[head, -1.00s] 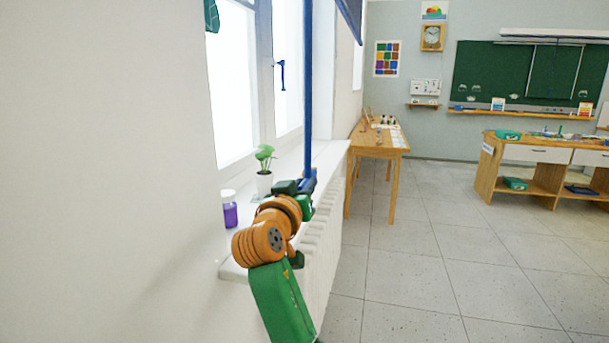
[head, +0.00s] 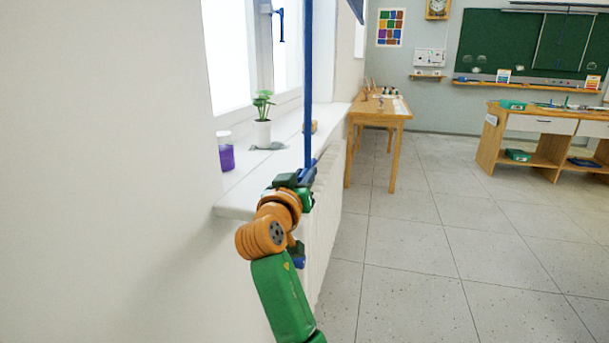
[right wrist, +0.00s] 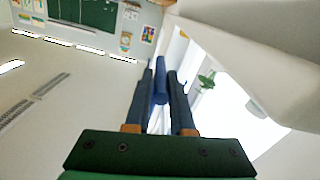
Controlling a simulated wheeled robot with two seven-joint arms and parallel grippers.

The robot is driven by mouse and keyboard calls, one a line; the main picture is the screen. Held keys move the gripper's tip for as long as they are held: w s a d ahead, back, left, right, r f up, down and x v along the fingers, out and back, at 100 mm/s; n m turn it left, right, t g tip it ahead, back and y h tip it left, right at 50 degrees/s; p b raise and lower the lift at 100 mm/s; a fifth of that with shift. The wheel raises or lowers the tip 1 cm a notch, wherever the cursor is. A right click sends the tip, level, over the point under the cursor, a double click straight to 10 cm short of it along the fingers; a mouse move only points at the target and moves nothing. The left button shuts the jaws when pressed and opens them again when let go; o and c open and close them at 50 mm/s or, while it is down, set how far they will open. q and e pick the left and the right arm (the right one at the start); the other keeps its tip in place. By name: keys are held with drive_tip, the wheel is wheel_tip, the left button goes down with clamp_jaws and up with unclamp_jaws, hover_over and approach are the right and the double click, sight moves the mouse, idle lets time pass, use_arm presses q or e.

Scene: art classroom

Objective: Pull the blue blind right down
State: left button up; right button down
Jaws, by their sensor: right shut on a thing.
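A long blue rod (head: 308,80) hangs upright in front of the window. My right gripper (head: 306,177) is shut on the rod near its lower part, beside the sill's front edge. In the right wrist view the rod (right wrist: 161,82) lies between the two dark fingers (right wrist: 163,100). My left gripper is not in view.
On the white sill (head: 240,195) stand a potted plant (head: 262,132) and a purple jar (head: 225,157). A radiator (head: 328,215) is below the sill. A wooden table (head: 378,115) stands along the wall beyond. The tiled floor (head: 410,240) to the right is clear.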

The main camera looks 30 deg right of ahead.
drive_tip(key=c, duration=0.8)
unclamp_jaws()
drive_tip(key=shift+w, duration=0.1)
drive_tip(key=shift+a, duration=0.1)
drive_tip(key=b+v, duration=0.1)
drive_tip(key=v, duration=0.6)
